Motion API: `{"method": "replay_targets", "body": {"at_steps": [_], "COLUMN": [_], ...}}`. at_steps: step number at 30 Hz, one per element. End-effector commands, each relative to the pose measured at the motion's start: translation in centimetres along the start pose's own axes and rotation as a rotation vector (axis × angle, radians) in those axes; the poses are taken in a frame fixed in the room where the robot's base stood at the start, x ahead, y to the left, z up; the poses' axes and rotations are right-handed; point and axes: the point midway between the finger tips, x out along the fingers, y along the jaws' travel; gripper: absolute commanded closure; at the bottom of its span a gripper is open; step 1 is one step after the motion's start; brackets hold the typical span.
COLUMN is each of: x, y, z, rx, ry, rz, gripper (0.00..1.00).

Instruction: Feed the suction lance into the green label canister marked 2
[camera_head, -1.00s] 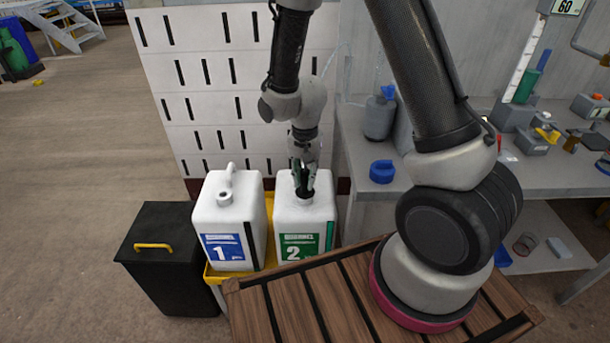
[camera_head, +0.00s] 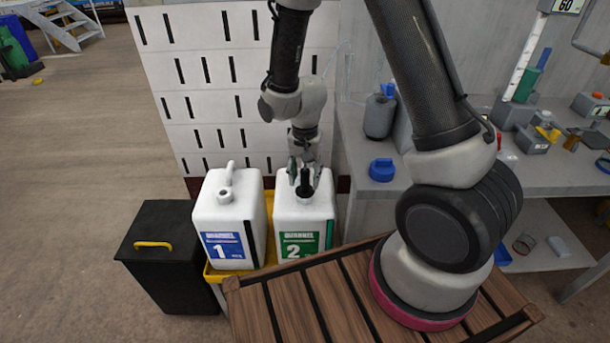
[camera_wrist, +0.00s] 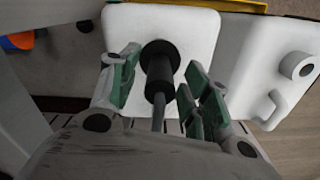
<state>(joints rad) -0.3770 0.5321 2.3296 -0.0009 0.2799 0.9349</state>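The white canister with the green label marked 2 (camera_head: 290,215) stands upright on the right of the pair. It also shows in the wrist view (camera_wrist: 195,25). The black suction lance (camera_head: 304,184) stands upright in its mouth, its lower part hidden inside. In the wrist view the lance's black head (camera_wrist: 160,75) sits on the opening, with a grey hose at its near end. My gripper (camera_head: 306,174) is open above the canister. Its green-padded fingers (camera_wrist: 160,82) are spread on either side of the lance with visible gaps.
A white canister marked 1 (camera_head: 222,215) with a blue label stands close on the left, in a yellow tray (camera_head: 214,278). A black bin (camera_head: 160,265) is further left. A slotted white panel (camera_head: 200,60) rises behind. A grey bench (camera_head: 440,185) holds a blue cap (camera_head: 382,170).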

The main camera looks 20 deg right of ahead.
Motion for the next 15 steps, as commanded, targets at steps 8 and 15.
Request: {"method": "replay_targets", "body": {"at_steps": [8,15], "x": [-1.4,-6.6], "y": [-0.1,-0.1], "z": [-0.1,-0.1], "rx": [0.0,0.0], "ry": [0.002,0.004], "rz": [-0.003,-0.005], "gripper": [0.53,0.53]}}
